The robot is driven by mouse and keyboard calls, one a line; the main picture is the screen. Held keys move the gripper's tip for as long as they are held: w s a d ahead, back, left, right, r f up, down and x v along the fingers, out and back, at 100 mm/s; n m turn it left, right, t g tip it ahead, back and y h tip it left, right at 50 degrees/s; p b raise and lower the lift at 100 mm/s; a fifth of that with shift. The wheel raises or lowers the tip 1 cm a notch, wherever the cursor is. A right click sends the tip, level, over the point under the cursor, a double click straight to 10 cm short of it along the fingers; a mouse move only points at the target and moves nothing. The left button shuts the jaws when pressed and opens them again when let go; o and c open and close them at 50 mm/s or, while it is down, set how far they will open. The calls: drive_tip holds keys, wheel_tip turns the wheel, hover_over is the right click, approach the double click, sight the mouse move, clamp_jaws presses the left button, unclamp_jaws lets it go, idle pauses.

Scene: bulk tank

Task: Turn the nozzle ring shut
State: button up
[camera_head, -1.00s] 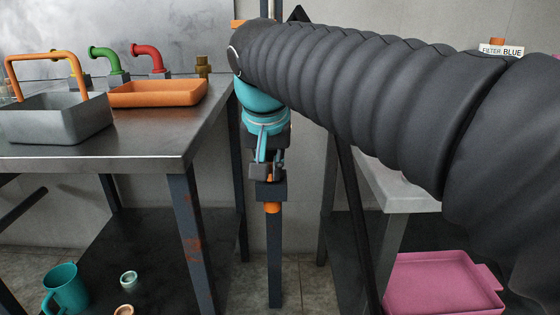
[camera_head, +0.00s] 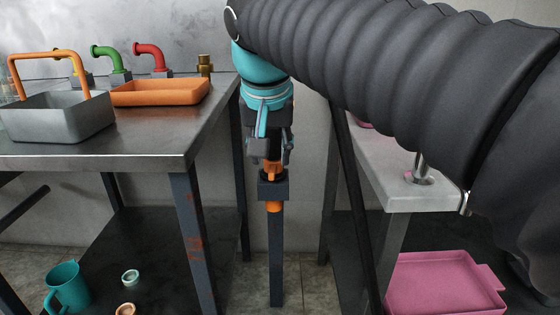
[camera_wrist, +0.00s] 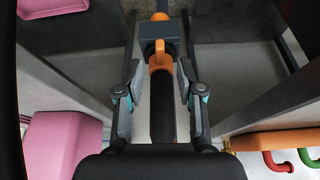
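An orange collar with a small raised lug (camera_wrist: 161,56) lies against a dark block in the wrist view; I take it to be the nozzle ring. In the head view, its orange top (camera_head: 271,169) shows just above the dark block (camera_head: 273,187) on an upright post. My gripper (camera_wrist: 160,78) is open, one finger on each side of the collar and the dark shaft, with gaps showing. In the head view my gripper (camera_head: 270,157) points down just above the block. The fingers partly hide the collar there. I cannot tell whether the ring is open or shut.
A steel table (camera_head: 150,147) at left holds a grey basket (camera_head: 60,122), an orange tray (camera_head: 160,94) and coloured pipe elbows. A pale counter (camera_head: 405,195) stands at right, with a pink tray (camera_head: 440,285) below. Free space surrounds the post.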

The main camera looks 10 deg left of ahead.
drive_tip(key=v, duration=0.7)
drive_tip(key=shift+r, duration=0.4)
drive_tip(key=shift+s, duration=0.1)
